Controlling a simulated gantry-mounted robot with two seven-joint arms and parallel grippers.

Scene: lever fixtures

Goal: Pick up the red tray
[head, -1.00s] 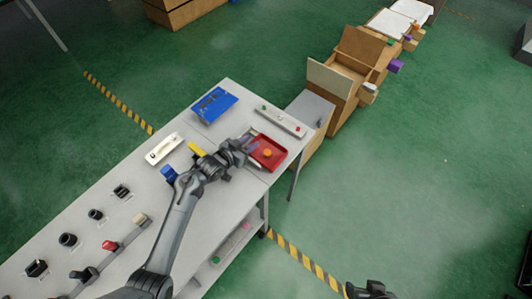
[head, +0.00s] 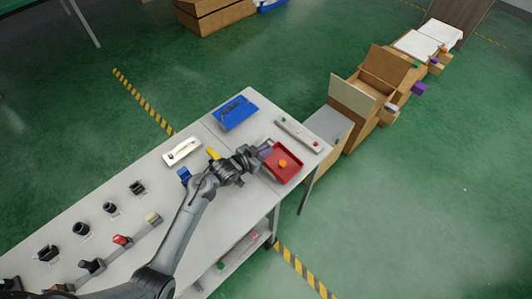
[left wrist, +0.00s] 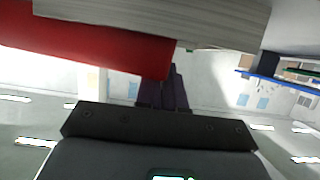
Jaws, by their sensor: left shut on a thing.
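The red tray (head: 292,172) is at the right end of the long white table in the head view, with a small orange object (head: 283,163) on it. My left gripper (head: 265,150) is shut on the tray's left side. In the left wrist view the red tray (left wrist: 90,45) fills the upper left, and the dark gripper fingers (left wrist: 163,90) meet its end. I cannot tell whether the tray touches the table. My right gripper is not in view.
On the table (head: 232,215), a blue panel (head: 235,112) and a pale strip with buttons (head: 298,135) lie beyond the tray. A white handle fixture (head: 183,151) and several dark knobs stand to the left. Wooden boxes (head: 365,85) stand off the table's right end.

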